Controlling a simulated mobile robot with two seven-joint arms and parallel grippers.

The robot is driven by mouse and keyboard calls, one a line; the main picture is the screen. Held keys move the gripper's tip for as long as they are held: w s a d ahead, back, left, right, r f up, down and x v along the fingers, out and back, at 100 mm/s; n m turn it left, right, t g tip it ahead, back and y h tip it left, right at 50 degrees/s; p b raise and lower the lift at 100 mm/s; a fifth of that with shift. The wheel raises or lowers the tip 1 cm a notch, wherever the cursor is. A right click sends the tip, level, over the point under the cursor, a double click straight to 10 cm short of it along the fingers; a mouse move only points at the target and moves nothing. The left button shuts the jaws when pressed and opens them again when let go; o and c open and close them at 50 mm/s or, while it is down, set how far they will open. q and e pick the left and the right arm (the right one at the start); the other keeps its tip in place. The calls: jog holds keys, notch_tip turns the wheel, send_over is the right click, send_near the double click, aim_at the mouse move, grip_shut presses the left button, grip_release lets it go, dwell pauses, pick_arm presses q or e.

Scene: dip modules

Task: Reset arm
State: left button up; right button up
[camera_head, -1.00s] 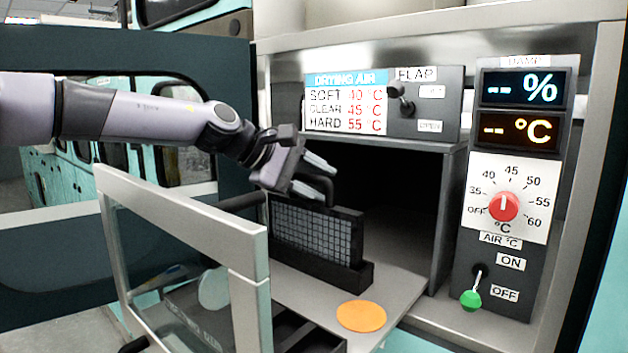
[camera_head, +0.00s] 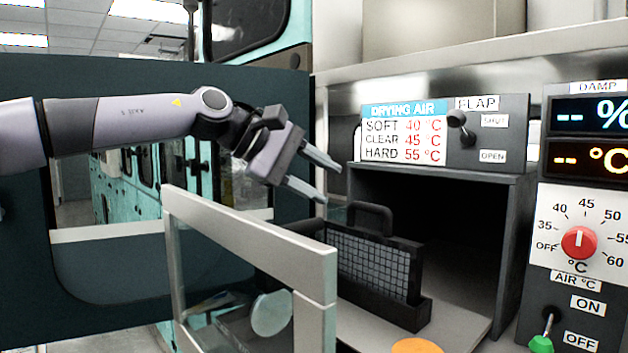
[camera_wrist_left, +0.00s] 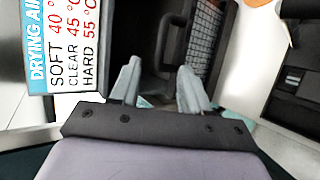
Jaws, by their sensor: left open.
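My left gripper (camera_head: 325,180) is open and empty, up and to the left of a black framed mesh panel with a handle. Its two fingers also show spread in the left wrist view (camera_wrist_left: 158,85). The mesh panel (camera_head: 372,268) stands upright in a black base on the grey shelf (camera_head: 365,328), in front of the dark opening of the drying box (camera_head: 512,205). Its handle (camera_head: 372,213) is on top and nothing holds it. In the left wrist view the handle (camera_wrist_left: 165,40) shows beyond the fingertips, apart from them. My right gripper is not in view.
A glass door with a grey frame (camera_head: 315,275) stands open in front, below my left arm. An orange disc (camera_head: 417,345) lies on the shelf. A flap switch (camera_head: 460,125), a red temperature knob (camera_head: 578,242) and a green-tipped switch (camera_head: 541,344) are at the right.

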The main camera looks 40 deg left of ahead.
pick_arm(q)
jog(key=shift+s+a+r, duration=0.15)
jog(key=shift+s+r, duration=0.05)
jog(key=shift+s, duration=0.1)
dwell(0.4)
